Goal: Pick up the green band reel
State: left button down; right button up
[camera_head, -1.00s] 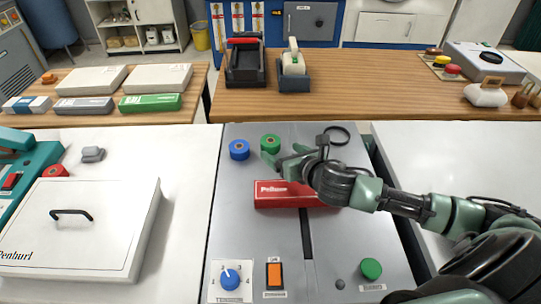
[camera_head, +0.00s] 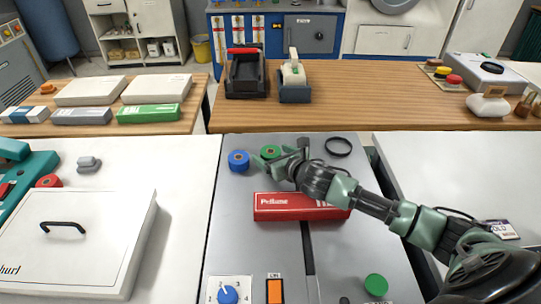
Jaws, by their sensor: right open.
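The green band reel (camera_head: 270,152) lies on the grey machine top near its back edge, just right of a blue reel (camera_head: 239,161). My right gripper (camera_head: 269,162) reaches in from the right, low over the grey top, with its fingers pointing left at the near side of the green reel. It is open and holds nothing. I cannot tell whether a fingertip touches the reel. My left gripper is not in view.
A red box (camera_head: 290,207) lies below my right wrist. A black ring (camera_head: 338,146) lies to the right. A white lidded panel (camera_head: 90,250) and red reel (camera_head: 49,181) are on the left. A wooden counter (camera_head: 380,100) runs behind.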

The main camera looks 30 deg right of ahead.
jog(key=c, duration=1.5)
